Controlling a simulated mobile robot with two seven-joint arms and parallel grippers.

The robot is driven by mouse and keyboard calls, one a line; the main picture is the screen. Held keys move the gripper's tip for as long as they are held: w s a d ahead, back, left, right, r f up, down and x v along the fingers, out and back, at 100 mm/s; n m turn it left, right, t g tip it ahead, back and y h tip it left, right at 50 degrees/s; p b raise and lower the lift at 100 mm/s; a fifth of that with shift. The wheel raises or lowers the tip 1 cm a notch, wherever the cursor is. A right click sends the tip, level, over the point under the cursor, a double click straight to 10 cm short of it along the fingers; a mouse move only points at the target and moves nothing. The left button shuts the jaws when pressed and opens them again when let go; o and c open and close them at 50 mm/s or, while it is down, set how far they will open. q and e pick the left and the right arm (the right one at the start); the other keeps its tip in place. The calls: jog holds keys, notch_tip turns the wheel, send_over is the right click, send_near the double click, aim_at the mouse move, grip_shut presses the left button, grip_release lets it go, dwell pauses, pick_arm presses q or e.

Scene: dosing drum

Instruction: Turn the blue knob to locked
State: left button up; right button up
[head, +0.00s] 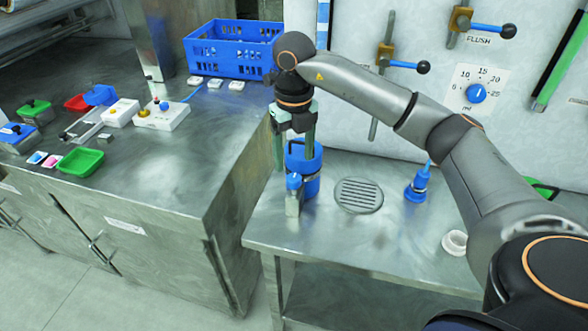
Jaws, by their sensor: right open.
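My right gripper (295,160) points down, with its two green-grey fingers apart, over a blue drum (312,186) at the left end of the steel bench. The fingers overlap the drum's upper part in the picture; I cannot tell whether they touch it. A small blue knob (294,181) sits on a metal block just in front of the drum, below the fingers. Another blue knob is the dial (476,93) on the wall panel, marked in ml. No "locked" mark is legible on either. My left gripper is out of view.
A round drain grate (358,195), a blue bottle (418,187) and a white cup (455,242) are on the bench (350,252). The left counter holds a blue crate (226,66), a green tray (80,161) and several small boxes. Blue-handled levers stick out from the wall.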

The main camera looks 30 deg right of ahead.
aim_at(294, 177)
notch_tip(294, 177, up, 7)
jog(key=shift+r, duration=0.15)
dwell(0.5)
